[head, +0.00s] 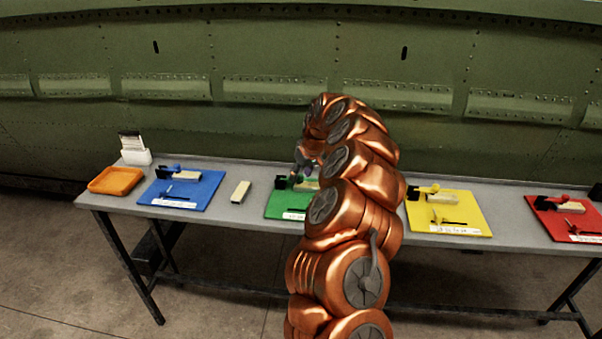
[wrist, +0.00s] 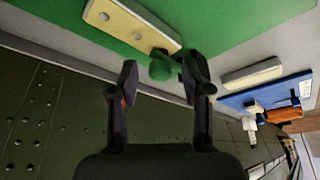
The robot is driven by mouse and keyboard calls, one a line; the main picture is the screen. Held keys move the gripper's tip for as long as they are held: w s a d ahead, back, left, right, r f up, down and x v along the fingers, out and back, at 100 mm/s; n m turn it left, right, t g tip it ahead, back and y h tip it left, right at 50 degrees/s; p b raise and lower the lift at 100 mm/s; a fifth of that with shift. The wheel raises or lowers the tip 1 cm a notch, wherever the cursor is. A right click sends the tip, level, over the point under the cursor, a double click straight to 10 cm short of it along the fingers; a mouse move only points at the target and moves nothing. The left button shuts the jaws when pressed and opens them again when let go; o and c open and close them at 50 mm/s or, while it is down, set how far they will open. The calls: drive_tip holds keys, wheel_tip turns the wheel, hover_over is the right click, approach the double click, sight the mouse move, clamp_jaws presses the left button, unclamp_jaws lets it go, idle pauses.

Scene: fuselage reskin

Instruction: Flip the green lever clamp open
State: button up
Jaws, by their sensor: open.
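The green mat (head: 283,203) lies on the grey table, partly hidden behind my copper arm. A black clamp body (head: 283,182) and a beige block stand on it. In the wrist view the green lever knob (wrist: 162,66) shows at the end of the beige block (wrist: 130,25), over the green mat (wrist: 60,15). My gripper (wrist: 162,80) is open, with one dark finger on each side of the knob. I cannot tell whether either finger touches it. In the head view my gripper (head: 303,160) is just above the clamp, mostly hidden by my arm.
A blue mat (head: 205,190), a loose beige block (head: 240,192) and an orange tray (head: 115,181) lie to the left. Yellow (head: 470,215) and red (head: 550,225) mats with clamps lie to the right. The green riveted fuselage wall (head: 230,60) rises behind the table (head: 390,225).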

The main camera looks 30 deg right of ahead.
clamp_jaws()
idle(0.3)
idle(0.3)
